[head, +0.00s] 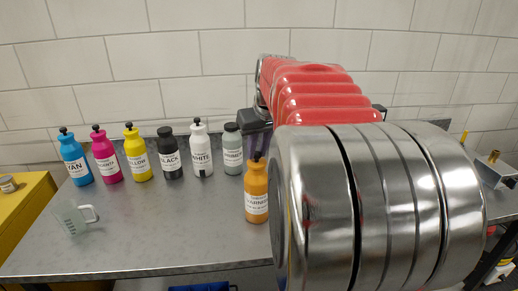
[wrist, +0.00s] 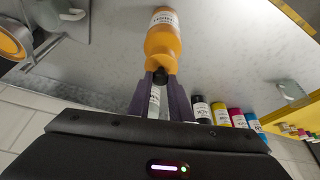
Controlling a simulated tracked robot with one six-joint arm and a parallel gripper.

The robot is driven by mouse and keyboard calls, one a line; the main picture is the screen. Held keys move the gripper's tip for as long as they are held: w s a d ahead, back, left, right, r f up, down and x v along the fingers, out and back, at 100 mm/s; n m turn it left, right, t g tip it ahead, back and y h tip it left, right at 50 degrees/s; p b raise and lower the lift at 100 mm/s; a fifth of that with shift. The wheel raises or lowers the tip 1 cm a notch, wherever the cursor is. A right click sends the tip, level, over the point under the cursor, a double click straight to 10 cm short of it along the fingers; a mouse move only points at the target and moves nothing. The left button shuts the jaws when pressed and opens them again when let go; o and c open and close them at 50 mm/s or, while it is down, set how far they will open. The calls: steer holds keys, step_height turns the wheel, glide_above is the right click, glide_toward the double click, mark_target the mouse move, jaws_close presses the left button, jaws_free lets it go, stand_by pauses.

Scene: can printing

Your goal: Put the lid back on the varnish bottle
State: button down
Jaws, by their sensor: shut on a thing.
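The orange varnish bottle (head: 256,193) stands upright on the grey table, in front of the row of bottles. It also shows in the wrist view (wrist: 163,40), beyond my fingertips. My gripper (wrist: 160,80) is shut on the black lid (wrist: 160,75), one purple finger on each side. The lid is at the mouth of the bottle, in line with it; I cannot tell whether it is fully seated. In the head view the lid (head: 257,156) shows at the bottle's top, and my gripper is largely hidden by my arm.
Several bottles stand behind and left: cyan (head: 74,158), magenta (head: 105,156), yellow (head: 136,154), black (head: 170,157), white (head: 201,152) and grey primer (head: 233,150). A clear measuring jug (head: 72,218) is at the front left. The table's front middle is clear. My arm hides the right side.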

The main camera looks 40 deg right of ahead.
stand_by(0.8)
steer(key=c, duration=1.5)
jaws_free()
steer(key=shift+c, duration=0.2)
steer(key=shift+o, duration=0.3)
steer(key=o, duration=0.4)
steer(key=shift+o, duration=0.2)
steer(key=shift+w+r, duration=0.1)
steer(key=shift+r, duration=3.4)
steer(key=shift+c, duration=0.2)
jaws_close()
